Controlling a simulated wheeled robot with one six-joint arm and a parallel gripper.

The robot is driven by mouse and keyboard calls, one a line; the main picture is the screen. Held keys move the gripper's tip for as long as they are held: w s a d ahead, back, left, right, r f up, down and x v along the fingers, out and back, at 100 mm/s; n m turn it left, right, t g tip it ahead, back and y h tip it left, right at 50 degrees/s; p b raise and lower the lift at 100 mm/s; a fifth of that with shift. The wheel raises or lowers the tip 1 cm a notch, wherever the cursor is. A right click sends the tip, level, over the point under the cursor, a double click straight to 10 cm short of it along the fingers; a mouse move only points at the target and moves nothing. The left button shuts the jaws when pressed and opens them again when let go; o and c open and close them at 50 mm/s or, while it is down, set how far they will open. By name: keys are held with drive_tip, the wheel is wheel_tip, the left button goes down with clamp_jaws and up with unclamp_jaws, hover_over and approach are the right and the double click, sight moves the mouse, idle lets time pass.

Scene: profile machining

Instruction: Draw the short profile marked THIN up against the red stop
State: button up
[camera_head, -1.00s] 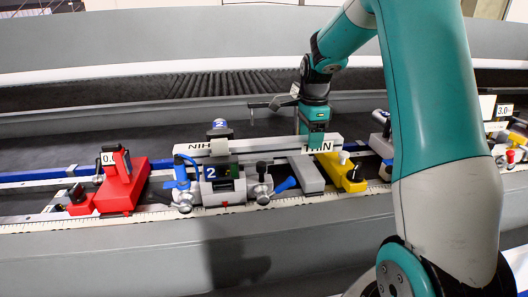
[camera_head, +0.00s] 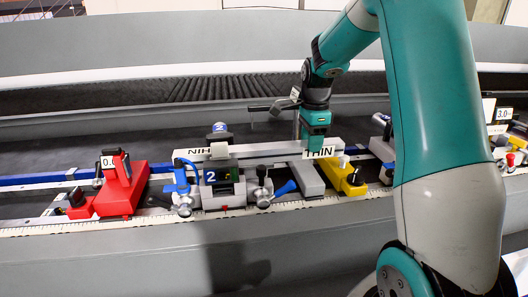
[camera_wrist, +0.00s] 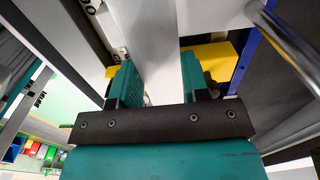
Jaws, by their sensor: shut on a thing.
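The short grey profile (camera_head: 255,151) with THIN labels lies lengthwise across the machine bed, behind and above the number 2 clamp block. My gripper (camera_head: 316,143) points down and is shut on the profile near its right end, by the readable THIN label. In the wrist view, the pale profile (camera_wrist: 155,45) runs between the two teal fingers. The red stop (camera_head: 122,190) stands to the left on the rail. A gap lies between it and the profile's left end. The exact height of the profile over its supports is hard to tell.
The number 2 clamp block (camera_head: 222,186) with blue handles stands between the red stop and my gripper, in front of the profile. A yellow stop (camera_head: 345,179) stands under the right end. A white scale (camera_head: 60,228) runs along the front edge.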

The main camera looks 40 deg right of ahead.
sight(274, 148)
drive_tip(key=shift+s+a, duration=0.3)
drive_tip(key=shift+s, duration=0.35)
drive_tip(key=shift+w+a+p, duration=0.35)
drive_tip(key=shift+w+a, duration=0.45)
drive_tip(key=shift+a, duration=0.8)
drive_tip(key=shift+w+a+p, duration=0.3)
drive_tip(key=shift+w+a, duration=0.45)
drive_tip(key=shift+a, duration=0.85)
drive_tip(key=shift+w+a+p, duration=0.35)
drive_tip(key=shift+w+a, duration=0.45)
drive_tip(key=shift+a, duration=0.8)
drive_tip(key=o, duration=1.2)
drive_tip(key=shift+c, duration=0.2)
wheel_tip(274, 148, up, 17)
drive_tip(key=s+a+f+n+y, duration=0.2)
drive_tip(key=s+a+f+n, duration=0.3)
drive_tip(key=s+a+n, duration=0.7)
drive_tip(key=s+a+f+n+y, duration=0.2)
drive_tip(key=s+a+f+n, duration=0.3)
drive_tip(key=s+a+n, duration=0.7)
drive_tip(key=s+n, duration=0.1)
drive_tip(key=n, duration=0.5)
drive_tip(key=shift+s+a+f+b, duration=0.2)
drive_tip(key=shift+s+a+b, duration=0.1)
drive_tip(key=shift+s, duration=0.1)
